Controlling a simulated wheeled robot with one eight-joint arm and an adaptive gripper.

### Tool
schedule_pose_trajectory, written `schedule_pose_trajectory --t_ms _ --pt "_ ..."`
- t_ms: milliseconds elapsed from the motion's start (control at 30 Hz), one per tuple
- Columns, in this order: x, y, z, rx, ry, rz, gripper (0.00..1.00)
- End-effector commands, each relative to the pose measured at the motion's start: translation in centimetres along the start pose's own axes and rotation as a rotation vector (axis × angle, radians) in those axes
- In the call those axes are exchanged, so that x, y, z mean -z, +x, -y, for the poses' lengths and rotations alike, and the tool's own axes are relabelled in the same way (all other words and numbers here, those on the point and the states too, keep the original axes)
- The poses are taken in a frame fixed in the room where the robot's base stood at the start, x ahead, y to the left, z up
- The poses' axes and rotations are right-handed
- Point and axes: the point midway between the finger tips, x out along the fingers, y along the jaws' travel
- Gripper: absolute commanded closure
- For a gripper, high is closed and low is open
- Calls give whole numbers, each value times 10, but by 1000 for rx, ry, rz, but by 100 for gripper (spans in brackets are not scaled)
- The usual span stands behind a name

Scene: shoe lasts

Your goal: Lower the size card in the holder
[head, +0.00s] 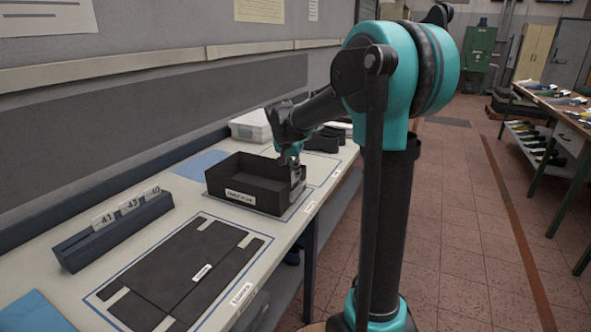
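A long dark blue-grey holder (115,232) stands at the left of the bench. Three white cards stand in its top: 41 (104,220), 43 (129,206) and 40 (152,192). All three stick up above the holder's top edge. My gripper (296,178) is far to the right of the holder, at the right end of a black open box (228,183). The fingers are small and partly hidden against the box end, so I cannot tell whether they are open or hold anything.
A black mat (215,248) with light strips lies inside a blue outline in front of the box. Blue sheets lie behind the box (200,164) and at the near left corner (32,312). A white container (251,126) stands farther back. A grey wall runs behind the bench.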

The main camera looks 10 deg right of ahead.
Motion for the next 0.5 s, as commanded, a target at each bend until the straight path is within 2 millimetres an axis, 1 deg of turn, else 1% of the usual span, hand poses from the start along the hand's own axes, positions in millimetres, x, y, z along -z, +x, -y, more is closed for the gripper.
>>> schedule_pose_trajectory --t_ms 500 --pt "-9 16 0 -1 1 7 100"
